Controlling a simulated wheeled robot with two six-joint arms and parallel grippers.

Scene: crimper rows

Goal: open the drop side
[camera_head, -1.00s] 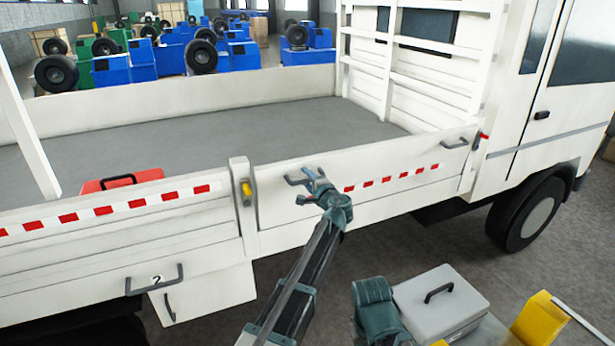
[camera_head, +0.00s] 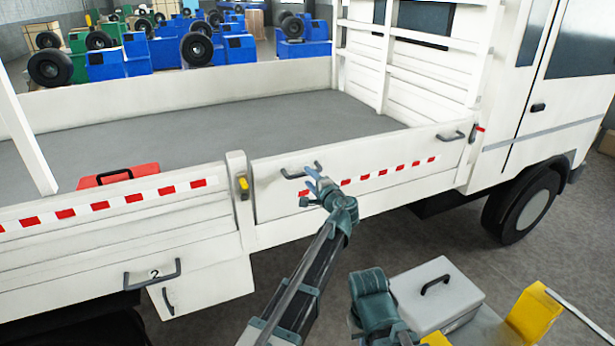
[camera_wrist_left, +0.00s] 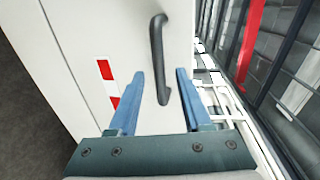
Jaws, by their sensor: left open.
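The truck's front drop side (camera_head: 360,205) is a white panel with a red-and-white strip, standing upright between a post and the cab end. Its dark left handle (camera_head: 301,171) is near the post, and its right handle (camera_head: 452,136) is near the cab. My left gripper (camera_head: 312,184) is open just below and right of the left handle. In the left wrist view, this handle (camera_wrist_left: 157,55) stands ahead of the open fingers (camera_wrist_left: 161,92), its near end between them. Contact is not visible. A yellow latch (camera_head: 243,184) is on the post, and a red-tipped latch (camera_head: 477,128) is by the cab.
A red toolbox (camera_head: 118,176) stands on the grey truck bed (camera_head: 230,125). The rear side panel (camera_head: 100,215) is also upright. A grey box (camera_head: 437,294) and a yellow piece (camera_head: 534,315) are at the lower right. Open floor shows below the truck.

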